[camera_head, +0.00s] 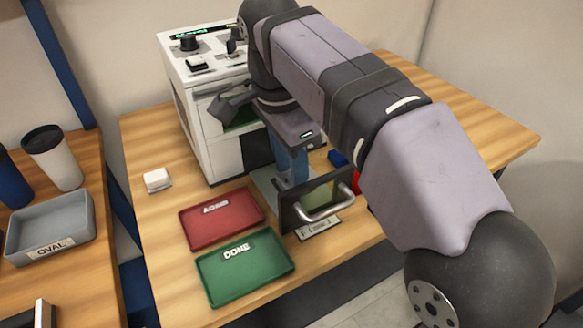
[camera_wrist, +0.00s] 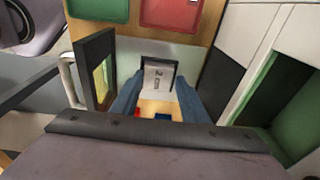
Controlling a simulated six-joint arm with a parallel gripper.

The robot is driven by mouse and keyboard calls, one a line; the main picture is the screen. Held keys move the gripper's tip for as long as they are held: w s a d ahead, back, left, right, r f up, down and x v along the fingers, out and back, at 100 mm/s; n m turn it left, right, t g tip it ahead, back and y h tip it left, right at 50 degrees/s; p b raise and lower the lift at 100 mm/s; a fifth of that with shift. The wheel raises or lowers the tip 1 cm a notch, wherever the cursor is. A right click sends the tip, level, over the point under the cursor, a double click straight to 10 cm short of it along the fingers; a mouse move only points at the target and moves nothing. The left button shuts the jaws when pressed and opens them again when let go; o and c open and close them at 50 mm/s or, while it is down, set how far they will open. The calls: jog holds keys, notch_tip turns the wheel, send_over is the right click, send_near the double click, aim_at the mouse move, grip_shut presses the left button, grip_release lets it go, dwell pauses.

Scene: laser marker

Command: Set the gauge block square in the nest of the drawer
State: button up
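The drawer (camera_head: 287,212) stands open at the front of the white machine, with a dark front panel and a silver handle. In the wrist view its front panel (camera_wrist: 97,65) is at the left. My gripper (camera_head: 291,168) points down into the drawer, behind the front panel. In the wrist view its blue fingers (camera_wrist: 158,85) flank a pale, dark-edged block with a "2" on it, apparently the gauge block (camera_wrist: 157,78), and look shut on it. The nest is hidden under the block and fingers. Whether the block touches the drawer floor cannot be told.
A red tray (camera_head: 222,220) and a green DONE tray (camera_head: 245,268) lie left of the drawer. A white block (camera_head: 157,180) is on the table. The white machine (camera_head: 196,115) stands close behind. Blue (camera_head: 338,158) and red pieces lie right of the drawer.

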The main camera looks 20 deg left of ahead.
aim_at(284, 181)
jog(key=shift+s+d+f+h, duration=0.1)
jog(key=shift+s+f+h, duration=0.05)
jog(key=shift+f, duration=0.2)
jog(key=shift+s+d+f+h, duration=0.1)
jog(key=shift+f+h, duration=0.05)
jog(key=shift+f, duration=0.2)
notch_tip(284, 181, up, 14)
jog(key=a+p, duration=0.1)
jog(key=p, duration=0.6)
jog(key=shift+s+f+p, duration=0.25)
jog(key=shift+s+p, duration=0.05)
jog(key=shift+s, duration=0.05)
jog(key=shift+a, duration=0.1)
